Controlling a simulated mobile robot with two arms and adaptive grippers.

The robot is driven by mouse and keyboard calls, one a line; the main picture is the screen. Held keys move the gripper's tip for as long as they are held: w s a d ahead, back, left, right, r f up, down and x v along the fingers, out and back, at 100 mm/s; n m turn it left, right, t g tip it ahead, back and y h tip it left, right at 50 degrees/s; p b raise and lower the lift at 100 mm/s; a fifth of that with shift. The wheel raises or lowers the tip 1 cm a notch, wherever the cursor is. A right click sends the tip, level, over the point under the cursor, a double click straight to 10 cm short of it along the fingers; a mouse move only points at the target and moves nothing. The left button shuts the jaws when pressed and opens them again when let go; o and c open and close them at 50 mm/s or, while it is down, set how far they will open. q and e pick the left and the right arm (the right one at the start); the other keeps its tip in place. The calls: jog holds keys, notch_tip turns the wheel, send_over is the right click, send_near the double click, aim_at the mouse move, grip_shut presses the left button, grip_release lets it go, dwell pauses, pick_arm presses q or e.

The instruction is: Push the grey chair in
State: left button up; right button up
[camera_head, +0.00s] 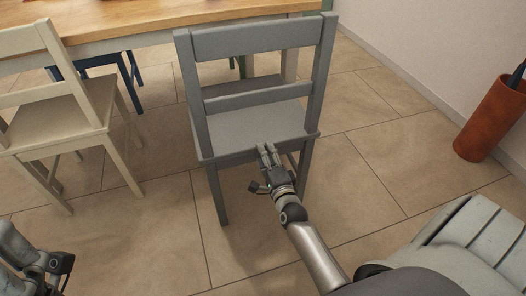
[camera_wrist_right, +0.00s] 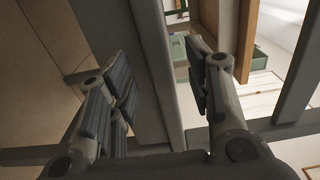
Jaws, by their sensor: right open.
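The grey chair (camera_head: 250,128) stands upright with its slatted back towards me, in front of the wooden table (camera_head: 150,18). A gap shows between its seat and the table edge. My right gripper (camera_head: 267,150) is at the rear edge of the seat, below the backrest slats. In the right wrist view its two fingers (camera_wrist_right: 160,95) are spread apart, with a grey chair bar (camera_wrist_right: 152,65) showing between them. Whether they touch it is unclear. My left gripper (camera_head: 28,256) is partly in view at the lower left, away from the chair, its fingers unclear.
A cream chair (camera_head: 62,118) stands to the left of the grey one. A blue chair (camera_head: 108,62) is partly hidden beyond the table. A reddish-brown bin (camera_head: 490,120) stands by the wall at the right. The tiled floor to the right of the chair is clear.

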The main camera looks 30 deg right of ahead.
jog(key=shift+b+x, duration=0.4)
jog(key=shift+x, duration=1.85)
jog(key=shift+c, duration=0.4)
grip_shut()
